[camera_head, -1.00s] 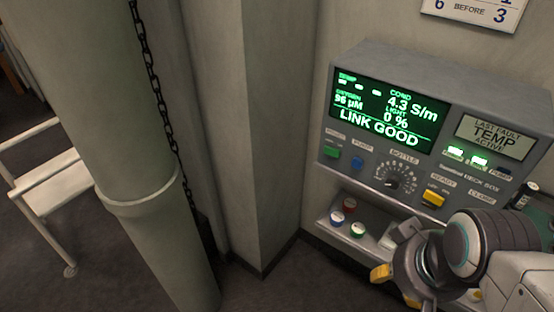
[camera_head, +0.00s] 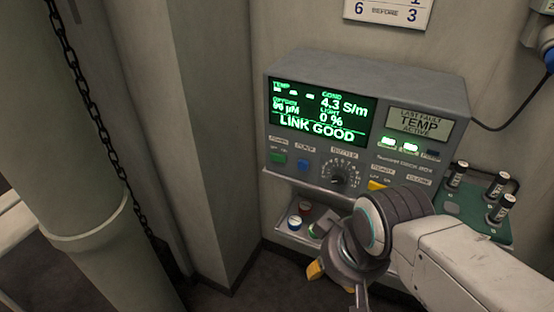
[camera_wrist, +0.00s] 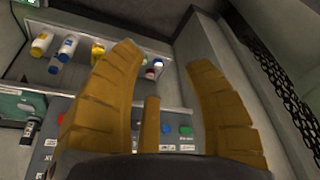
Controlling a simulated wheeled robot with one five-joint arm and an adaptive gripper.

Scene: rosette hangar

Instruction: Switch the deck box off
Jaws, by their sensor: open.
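The deck box (camera_head: 285,67) is a grey console on the wall with a lit green display (camera_head: 322,112) reading LINK GOOD. Its green switch (camera_head: 278,157) is at the left of the panel, with a blue one (camera_head: 303,165) beside it, a round dial (camera_head: 338,179) and a yellow switch (camera_head: 377,185) partly behind my arm. My gripper (camera_head: 330,275) is below the panel, in front of the shelf, and touches no switch that I can see. In the wrist view my gripper (camera_wrist: 162,58) is open and empty; the green switch (camera_wrist: 186,130) and blue switch (camera_wrist: 165,127) show between its fingers.
A shelf (camera_head: 285,232) below the box holds several small bottles (camera_head: 296,223). A green board (camera_head: 465,210) with upright cylinders is at the right. A thick pipe (camera_head: 85,200) and a hanging chain (camera_head: 80,75) stand at the left. A cable runs at the upper right.

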